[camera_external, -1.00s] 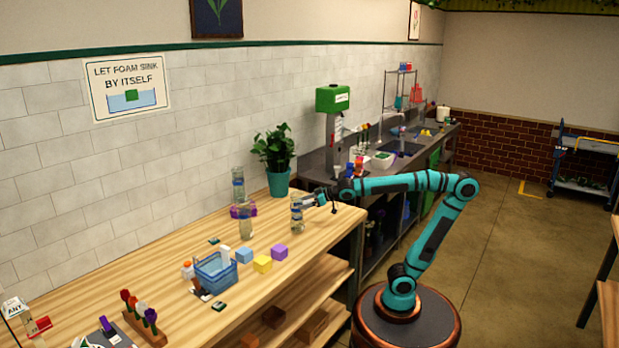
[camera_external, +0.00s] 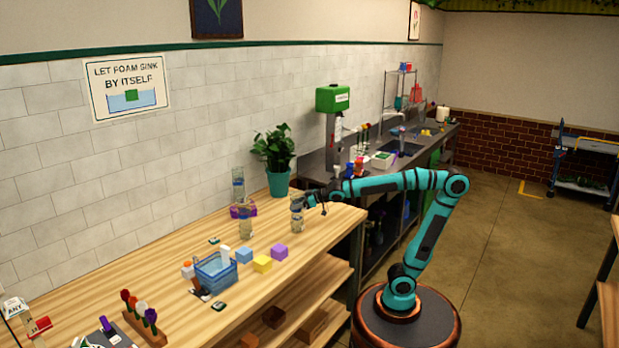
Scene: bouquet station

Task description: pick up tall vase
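Several clear glass vases stand upright on the wooden table (camera_external: 205,318). A slim glass vase (camera_external: 297,215) stands near the table's right end. A tall, slim one (camera_external: 238,180) is at the back by the wall, and a shorter one (camera_external: 245,229) is in front of it. I cannot tell for sure which is the tall vase. My gripper (camera_external: 309,200) reaches in from the right, at the upper part of the right-end vase. Its fingers are small and dark here, so I cannot tell whether they are open, shut or touching the glass.
A potted plant (camera_external: 277,160) stands behind the vases. A purple object (camera_external: 243,210) sits between the two left vases. The table's right edge is close to the gripper.

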